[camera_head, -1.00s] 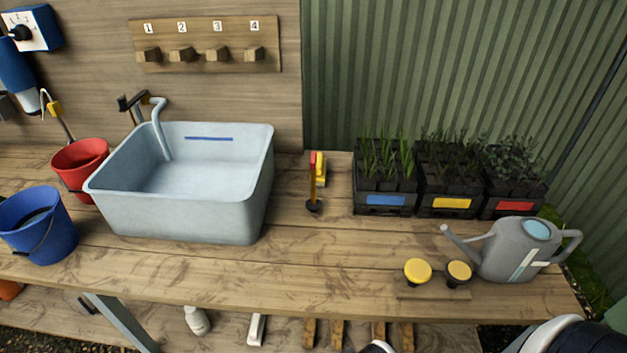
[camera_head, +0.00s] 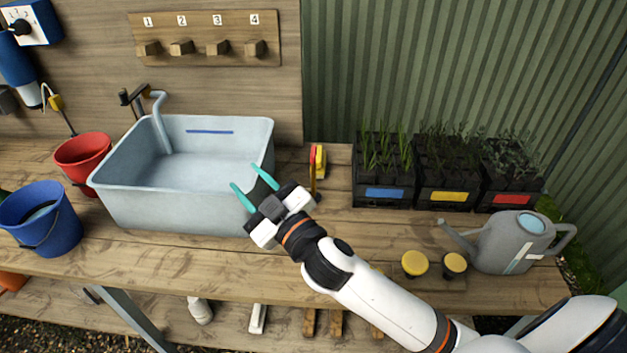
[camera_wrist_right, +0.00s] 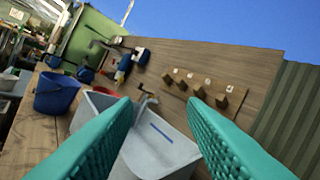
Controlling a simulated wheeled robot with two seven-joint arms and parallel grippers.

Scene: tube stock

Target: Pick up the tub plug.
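In the right wrist view the open fingers (camera_wrist_right: 158,103) frame the tub (camera_wrist_right: 150,155); the plug does not show there. My left gripper is out of view.
Two yellow-topped round pieces (camera_head: 415,264) and a grey watering can (camera_head: 512,243) stand at the right. Black plant trays (camera_head: 386,193) line the back right. A red bucket (camera_head: 84,155) and blue bucket (camera_head: 42,220) are left of the tub. The front bench strip is mostly clear.

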